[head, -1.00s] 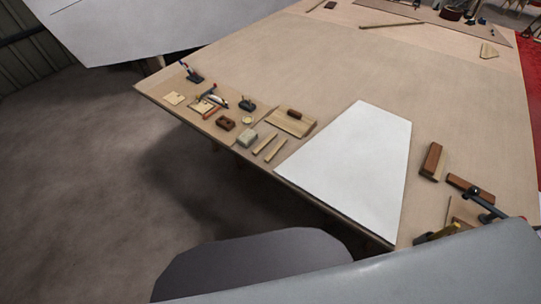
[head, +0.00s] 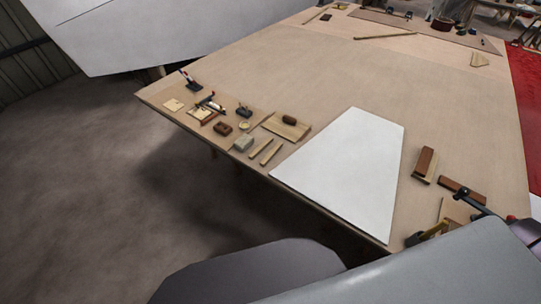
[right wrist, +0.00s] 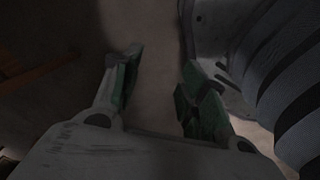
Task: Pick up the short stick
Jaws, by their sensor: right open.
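Two small pale wooden sticks, a left one (head: 259,149) and a right one (head: 270,153), lie side by side near the table's front edge in the head view, left of a white sheet. They look close in length; I cannot tell which is shorter. A longer thin stick (head: 385,36) lies far back, and a small stick (head: 313,15) lies at the far edge. My right gripper (right wrist: 158,76) is open and empty in the right wrist view, with bare floor between its green-padded fingers. No stick shows there. My left gripper is not in view.
The white sheet (head: 345,175) covers the table's front middle. A wooden board with a dark block (head: 287,126) and several small tools lie left of it. Brown blocks (head: 424,164) and clamps lie to its right. The table's middle (head: 300,65) is clear.

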